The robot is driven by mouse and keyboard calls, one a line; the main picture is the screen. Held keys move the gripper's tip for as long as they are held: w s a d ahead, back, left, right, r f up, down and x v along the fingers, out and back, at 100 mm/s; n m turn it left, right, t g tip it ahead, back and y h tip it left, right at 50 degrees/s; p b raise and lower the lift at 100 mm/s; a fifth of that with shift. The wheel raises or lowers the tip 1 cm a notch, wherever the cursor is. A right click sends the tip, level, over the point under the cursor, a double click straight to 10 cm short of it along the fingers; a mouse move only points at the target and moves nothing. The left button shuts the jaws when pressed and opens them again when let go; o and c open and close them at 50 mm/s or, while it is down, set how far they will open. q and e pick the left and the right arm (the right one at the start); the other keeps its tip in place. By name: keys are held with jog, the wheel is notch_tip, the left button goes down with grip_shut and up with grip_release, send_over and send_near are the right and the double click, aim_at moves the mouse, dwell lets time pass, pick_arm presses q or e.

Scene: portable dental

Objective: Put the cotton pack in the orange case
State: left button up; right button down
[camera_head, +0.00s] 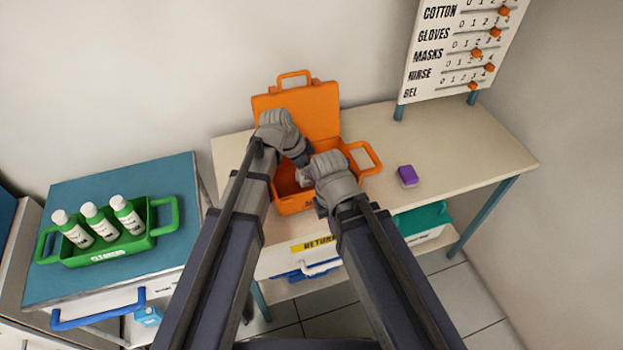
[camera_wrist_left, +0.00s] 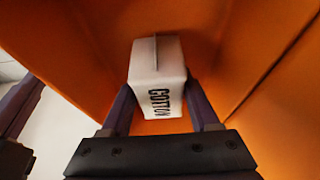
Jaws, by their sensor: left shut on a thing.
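The orange case (camera_head: 293,205) stands open on the beige table, its lid raised at the back. My left gripper (camera_wrist_left: 158,92) is shut on the white cotton pack (camera_wrist_left: 157,78), with one finger on each side and the "COTTON" lettering facing the wrist camera. Orange case walls surround the pack in the left wrist view. In the head view a small white part of the pack (camera_head: 304,177) shows between my wrists, over the case opening. Whether it touches the case floor cannot be told. My right wrist is over the case's right side; its fingers are hidden in the head view.
A purple block (camera_head: 407,175) lies right of the case on the beige table (camera_head: 465,160). A green caddy (camera_head: 160,231) with white-capped bottles stands on the blue-topped cart (camera_head: 65,290) at left. A slider board (camera_head: 455,45) stands at the table's back right.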

pick_arm(q)
jog(key=shift+f, duration=0.55)
pick_arm(e)
jog(key=shift+f, duration=0.6)
pick_arm(q)
jog(key=shift+f, duration=0.1)
jog(key=shift+f+b, duration=0.15)
jog(key=shift+b, duration=0.25)
jog(key=o, duration=1.4)
jog(key=shift+c, duration=0.2)
pick_arm(e)
jog(key=shift+f, duration=0.15)
